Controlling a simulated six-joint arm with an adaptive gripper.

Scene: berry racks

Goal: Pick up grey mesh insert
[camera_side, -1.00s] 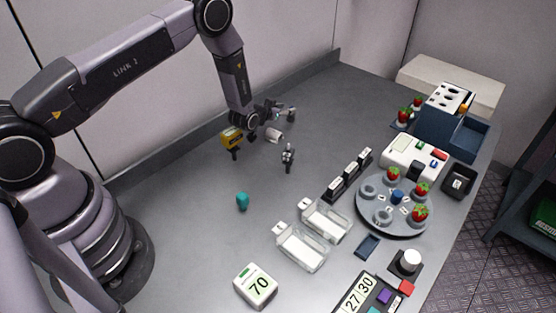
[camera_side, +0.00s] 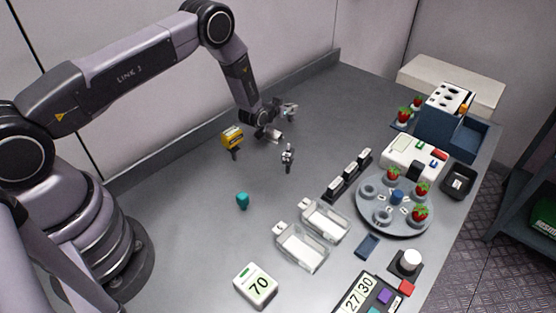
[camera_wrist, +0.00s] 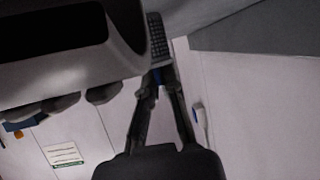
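My gripper (camera_side: 270,131) is low over the back of the bench, at the end of the bent arm. In the wrist view its two dark fingers (camera_wrist: 159,82) lean together, with a narrow gap at the tips and a bit of blue there. A dark grey piece with a fine grid, likely the grey mesh insert (camera_wrist: 158,36), shows just past the fingertips. A large grey body hides its left side. I cannot tell whether the fingers touch it. In the side view I cannot pick the mesh out with certainty.
A yellow tool (camera_side: 232,137) stands left of my gripper and a small grey fixture (camera_side: 289,110) to its right. A dark stand (camera_side: 288,157) is in front. A teal piece (camera_side: 242,201), clear trays (camera_side: 302,248) and a round strawberry plate (camera_side: 395,229) are nearer the front.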

